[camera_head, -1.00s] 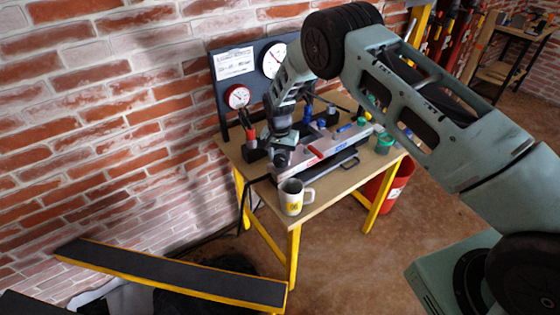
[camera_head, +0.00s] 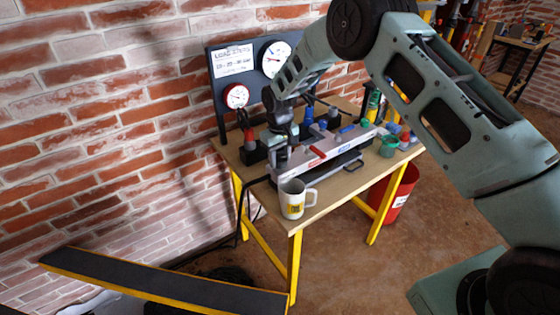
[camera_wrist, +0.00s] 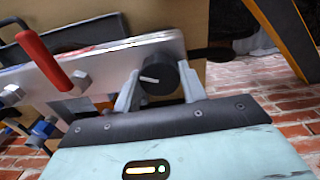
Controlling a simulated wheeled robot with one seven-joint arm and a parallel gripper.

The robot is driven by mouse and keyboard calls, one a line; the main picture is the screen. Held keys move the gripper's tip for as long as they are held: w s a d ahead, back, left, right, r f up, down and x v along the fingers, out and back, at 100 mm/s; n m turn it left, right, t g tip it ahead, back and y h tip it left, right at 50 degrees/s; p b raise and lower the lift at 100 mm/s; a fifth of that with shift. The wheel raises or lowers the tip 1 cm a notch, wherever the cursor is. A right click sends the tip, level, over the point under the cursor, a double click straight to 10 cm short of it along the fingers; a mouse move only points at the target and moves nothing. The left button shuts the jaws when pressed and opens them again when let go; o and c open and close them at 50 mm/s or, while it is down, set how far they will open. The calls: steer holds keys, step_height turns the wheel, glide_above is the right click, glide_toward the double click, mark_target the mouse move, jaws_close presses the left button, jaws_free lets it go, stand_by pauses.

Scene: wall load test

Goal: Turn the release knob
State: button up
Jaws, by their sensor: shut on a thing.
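The release knob (camera_wrist: 157,80) is a round black knob with a white pointer line, on the end of a silver metal bar in the wrist view. My gripper (camera_wrist: 158,70) has one grey finger on each side of it and is shut on it. The pointer line lies close to level in that view. In the head view, my gripper (camera_head: 281,160) is at the left end of the silver test device (camera_head: 345,150) on the bench, and it hides the knob there.
A red lever (camera_wrist: 45,58) rises from the bar beside the knob. A gauge panel (camera_head: 230,68) stands behind. Green and blue items crowd the bench's right side.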

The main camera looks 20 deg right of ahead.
mark_target(280, 158)
steer(key=n+b, duration=0.1)
steer(key=n, duration=0.3)
steer(key=shift+n, duration=0.3)
stand_by(0.4)
steer(key=o, duration=1)
steer(key=shift+r, duration=0.15)
step_height(280, 158, up, 17)
steer(key=b, duration=0.3)
steer(key=shift+s+r, duration=0.1)
